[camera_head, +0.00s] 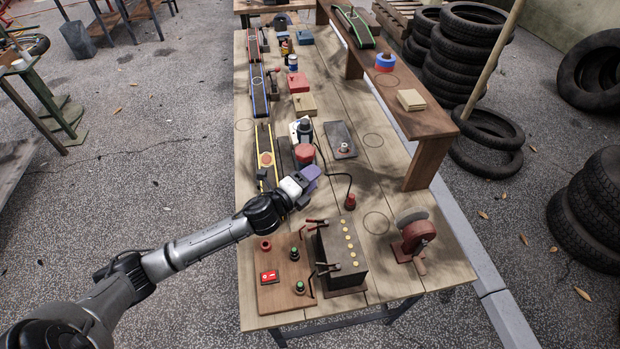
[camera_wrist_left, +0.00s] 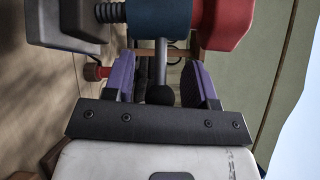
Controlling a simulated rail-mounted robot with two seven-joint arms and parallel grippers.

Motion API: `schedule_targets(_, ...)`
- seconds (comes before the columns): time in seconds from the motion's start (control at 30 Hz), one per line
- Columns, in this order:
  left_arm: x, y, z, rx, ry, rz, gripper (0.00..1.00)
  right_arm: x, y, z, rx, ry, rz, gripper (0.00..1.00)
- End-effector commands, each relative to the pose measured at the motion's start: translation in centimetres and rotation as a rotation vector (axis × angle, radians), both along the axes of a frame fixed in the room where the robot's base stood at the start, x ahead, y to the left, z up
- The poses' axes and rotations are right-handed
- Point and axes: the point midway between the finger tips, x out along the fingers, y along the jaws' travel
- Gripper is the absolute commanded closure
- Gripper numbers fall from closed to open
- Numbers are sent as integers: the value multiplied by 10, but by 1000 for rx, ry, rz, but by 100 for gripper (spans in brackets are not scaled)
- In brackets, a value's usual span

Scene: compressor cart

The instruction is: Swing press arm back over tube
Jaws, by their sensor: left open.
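My left gripper (camera_head: 312,175) reaches over the middle of the workbench, beside a red-topped device (camera_head: 305,153). In the left wrist view its two purple fingers (camera_wrist_left: 160,84) are open. A grey rod with a black ball knob (camera_wrist_left: 159,95) shows between them, with gaps on both sides; I take it for the press arm's handle. A blue cylinder (camera_wrist_left: 160,17) and a red block (camera_wrist_left: 222,22) lie just beyond the fingertips. A yellow-edged dark strip (camera_head: 264,145) with an orange disc lies left of the device; I cannot tell whether it is the tube. My right gripper is not in view.
A battery-like block (camera_head: 340,255) and a wooden switch board (camera_head: 282,275) stand at the near end. A red grinder-like tool (camera_head: 416,236) is at near right. A small red-capped post (camera_head: 350,202) with a cable stands right of my gripper. A raised shelf (camera_head: 425,120) borders the right.

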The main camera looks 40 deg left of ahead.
Motion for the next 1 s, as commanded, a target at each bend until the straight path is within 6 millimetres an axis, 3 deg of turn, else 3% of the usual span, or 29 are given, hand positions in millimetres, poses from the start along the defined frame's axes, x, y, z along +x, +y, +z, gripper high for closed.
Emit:
schedule_targets(0.13, 0, 0, 0, 0, 0, 0, 50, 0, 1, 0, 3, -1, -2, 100)
schedule_targets(0.67, 0, 0, 0, 0, 0, 0, 100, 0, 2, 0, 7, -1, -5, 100)
schedule_targets(1.0, -1, 0, 0, 1, 0, -17, 100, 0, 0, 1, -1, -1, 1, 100)
